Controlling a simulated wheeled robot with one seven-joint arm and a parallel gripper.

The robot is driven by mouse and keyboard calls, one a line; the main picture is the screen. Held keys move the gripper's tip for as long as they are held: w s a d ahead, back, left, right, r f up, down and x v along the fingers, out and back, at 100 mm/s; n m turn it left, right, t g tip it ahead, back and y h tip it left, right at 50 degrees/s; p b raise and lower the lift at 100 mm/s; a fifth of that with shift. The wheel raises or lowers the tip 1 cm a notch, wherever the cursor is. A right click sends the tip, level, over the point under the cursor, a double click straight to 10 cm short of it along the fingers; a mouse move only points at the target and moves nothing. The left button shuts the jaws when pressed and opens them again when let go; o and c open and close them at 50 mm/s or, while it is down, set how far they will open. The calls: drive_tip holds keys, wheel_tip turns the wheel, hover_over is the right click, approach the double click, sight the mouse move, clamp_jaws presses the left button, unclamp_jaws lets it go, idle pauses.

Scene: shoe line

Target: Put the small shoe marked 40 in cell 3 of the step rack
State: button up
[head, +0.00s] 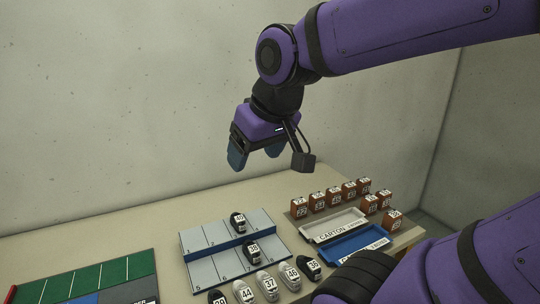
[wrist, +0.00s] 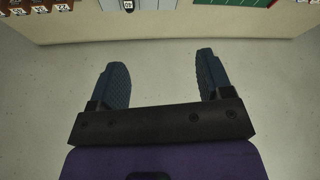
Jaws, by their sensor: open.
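The step rack (head: 208,238) has two grey-blue steps with numbered cells and stands on the table. A small black shoe (head: 238,222) sits in the third cell from the left of the upper step; its label seems to read 40, but is too small to be sure. Another black shoe (head: 251,250), seemingly marked 38, is on the lower step below it. My gripper (head: 255,156) is open and empty, high above and behind the rack. In the wrist view its fingers (wrist: 162,75) are spread over bare floor, with part of the rack (wrist: 172,4) at the top edge.
Several black and white shoes (head: 267,285) stand in a row before the rack. Right of it are a white carton tray (head: 334,225), a blue carton tray (head: 358,243) and several brown numbered boxes (head: 335,196). A green marked panel (head: 100,278) lies at left. The table behind the rack is clear.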

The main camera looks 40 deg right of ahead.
drive_tip(key=s, duration=0.4)
drive_tip(key=shift+s+a+r, duration=0.15)
drive_tip(key=shift+a+r, duration=0.1)
drive_tip(key=shift+r, duration=0.1)
